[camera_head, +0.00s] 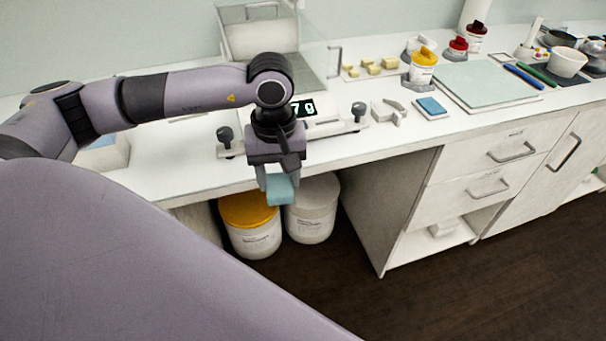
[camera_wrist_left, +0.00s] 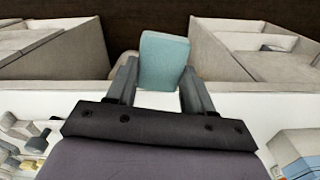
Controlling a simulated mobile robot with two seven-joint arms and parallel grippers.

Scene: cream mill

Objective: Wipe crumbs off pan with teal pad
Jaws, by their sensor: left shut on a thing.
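My left gripper (camera_head: 279,178) is shut on the teal pad (camera_head: 280,190) and holds it in the air in front of the counter's front edge, with the lidded tubs below and behind it. In the left wrist view the pad (camera_wrist_left: 163,60) sits between the two fingers of the gripper (camera_wrist_left: 160,85). The balance (camera_head: 300,122), with a digital display, stands on the counter behind my left gripper. Its pan is hidden or cannot be made out, and I see no crumbs. My right gripper is not in view.
A tub with an orange lid (camera_head: 249,215) and a tub with a pale lid (camera_head: 313,205) stand on the floor under the counter. A blue pad (camera_head: 431,106), a pale green mat (camera_head: 474,82) and several bottles are on the counter to the right. Drawers (camera_head: 487,165) are below.

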